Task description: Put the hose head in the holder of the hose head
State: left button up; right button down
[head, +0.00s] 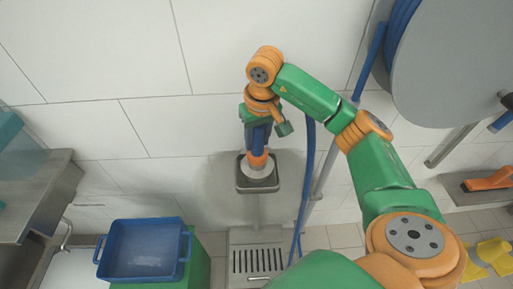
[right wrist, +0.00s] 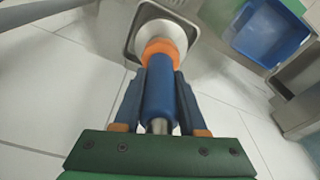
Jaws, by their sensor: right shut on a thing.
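The hose head (head: 257,161) has a blue grip, an orange ring and a pale flared end; it also shows in the right wrist view (right wrist: 158,92). My right gripper (head: 258,137) is shut around its blue grip, with a finger on each side in the right wrist view (right wrist: 160,88). The holder (head: 258,190) is a square metal cup with a dark rim, on a stand by the wall; it also shows in the right wrist view (right wrist: 128,42). The flared end overlaps the holder's opening in both views. I cannot tell whether it touches the inside. My left gripper is out of view.
A blue tub (head: 143,277) stands on a green base at lower left, near a steel counter (head: 45,190). A blue hose (head: 309,165) hangs beside a grey post, right of the holder. A large grey reel (head: 450,65) is at upper right. A floor drain (head: 258,262) lies below.

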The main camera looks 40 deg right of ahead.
aim_at(259, 149)
jog(key=f, duration=0.2)
jog(key=f+p, duration=0.1)
jog(key=shift+w+d+f, duration=0.1)
jog(key=shift+w+d, duration=0.15)
jog(key=shift+s+a+f, duration=0.1)
jog(key=shift+s+f, duration=0.15)
jog(key=shift+f, duration=0.15)
jog(key=c, duration=0.7)
grip_release()
jog(key=shift+f, duration=0.1)
jog(key=shift+o, duration=1.2)
jog(key=shift+w+f, duration=0.15)
jog(key=shift+w, duration=0.25)
jog(key=shift+w+f, duration=0.1)
jog(key=shift+w, duration=0.15)
jog(key=shift+s+r, duration=0.25)
jog(key=shift+r, duration=0.05)
jog(key=r, duration=0.4)
jog(key=s+r, duration=0.1)
jog(key=r, duration=0.2)
jog(key=r+p, duration=0.1)
jog(key=r, duration=0.3)
jog(key=shift+s+r, duration=0.35)
